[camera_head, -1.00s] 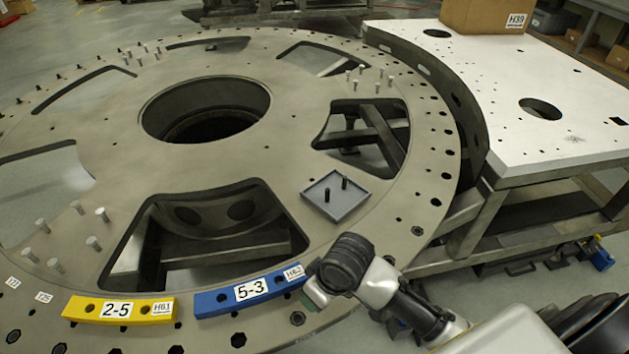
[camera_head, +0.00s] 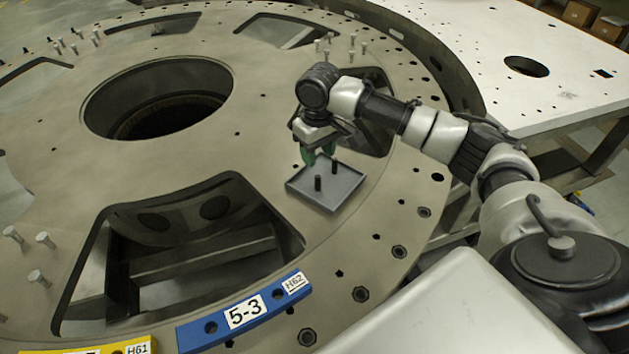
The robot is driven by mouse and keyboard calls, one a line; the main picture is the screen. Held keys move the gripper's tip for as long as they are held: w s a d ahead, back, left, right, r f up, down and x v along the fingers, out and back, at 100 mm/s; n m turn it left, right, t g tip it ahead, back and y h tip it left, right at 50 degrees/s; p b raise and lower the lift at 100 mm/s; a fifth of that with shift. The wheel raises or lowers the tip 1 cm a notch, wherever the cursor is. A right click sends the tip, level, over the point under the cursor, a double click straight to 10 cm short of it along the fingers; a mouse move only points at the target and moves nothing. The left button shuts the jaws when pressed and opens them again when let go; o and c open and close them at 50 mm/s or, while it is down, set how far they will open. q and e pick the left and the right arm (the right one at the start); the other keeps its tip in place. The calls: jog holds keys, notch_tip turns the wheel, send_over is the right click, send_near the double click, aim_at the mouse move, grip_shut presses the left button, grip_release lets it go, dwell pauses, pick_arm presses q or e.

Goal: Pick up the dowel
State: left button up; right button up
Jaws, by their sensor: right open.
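Two dark upright dowels stand in a shallow grey tray (camera_head: 345,197) on the turret plate. The nearer dowel (camera_head: 318,183) is on the left and the farther dowel (camera_head: 334,168) is to its right. My right gripper (camera_head: 318,157) is open and points down above the tray's far edge, close behind the dowels. It holds nothing that I can see. Its exact gap to the dowels is hard to tell. My left gripper is out of view.
The turret plate (camera_head: 245,140) has a round central hole and large cutouts. A blue bar marked 5-3 (camera_head: 220,325) and a yellow bar (camera_head: 140,347) lie near its front. Several upright pins stand at left and back. A white plate (camera_head: 470,50) is at right.

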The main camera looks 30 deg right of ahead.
aim_at(318, 176)
notch_tip(318, 176, down, 4)
jog(key=shift+r, duration=0.1)
notch_tip(318, 176, down, 5)
jog(key=shift+p, duration=0.6)
jog(key=shift+a+r, duration=0.1)
grip_shut()
